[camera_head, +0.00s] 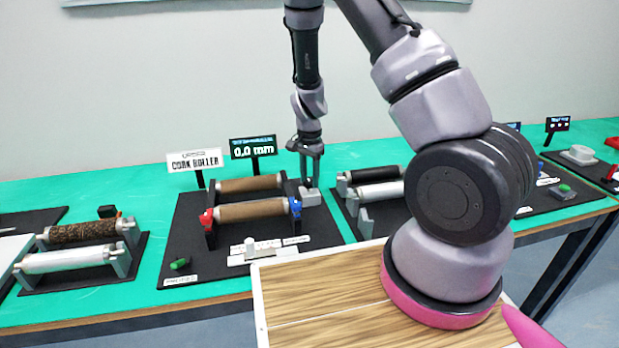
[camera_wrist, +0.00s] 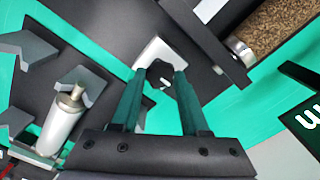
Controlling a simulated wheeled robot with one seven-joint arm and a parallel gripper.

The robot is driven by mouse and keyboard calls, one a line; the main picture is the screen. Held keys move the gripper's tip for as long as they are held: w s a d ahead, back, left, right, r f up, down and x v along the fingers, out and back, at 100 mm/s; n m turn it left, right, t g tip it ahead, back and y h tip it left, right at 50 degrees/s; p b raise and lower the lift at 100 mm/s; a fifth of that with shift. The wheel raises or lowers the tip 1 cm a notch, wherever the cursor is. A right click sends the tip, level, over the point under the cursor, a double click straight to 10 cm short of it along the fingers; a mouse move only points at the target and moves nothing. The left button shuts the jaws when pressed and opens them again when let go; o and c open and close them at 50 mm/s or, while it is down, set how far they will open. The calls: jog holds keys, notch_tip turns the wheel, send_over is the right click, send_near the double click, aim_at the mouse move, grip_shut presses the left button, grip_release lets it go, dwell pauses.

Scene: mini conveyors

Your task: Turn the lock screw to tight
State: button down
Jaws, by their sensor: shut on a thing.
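My gripper (camera_head: 310,178) points down at the right end of the cork roller station in the head view. Its two fingers also show in the wrist view (camera_wrist: 160,78). They are shut on a small dark knob (camera_wrist: 161,71), which appears to be the lock screw. The knob sits at a pale block (camera_wrist: 160,52); that block (camera_head: 312,198) is light grey in the head view, just right of the rollers. The fingers partly hide the knob, and its turn angle cannot be read.
Another roller station (camera_head: 375,190) stands close on the right, one (camera_head: 75,262) on the left. A wooden board (camera_head: 320,300) is in front.

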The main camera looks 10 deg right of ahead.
aim_at(309, 181)
dwell(0.4)
jog(key=shift+c, duration=2)
grip_release()
notch_tip(309, 181, up, 11)
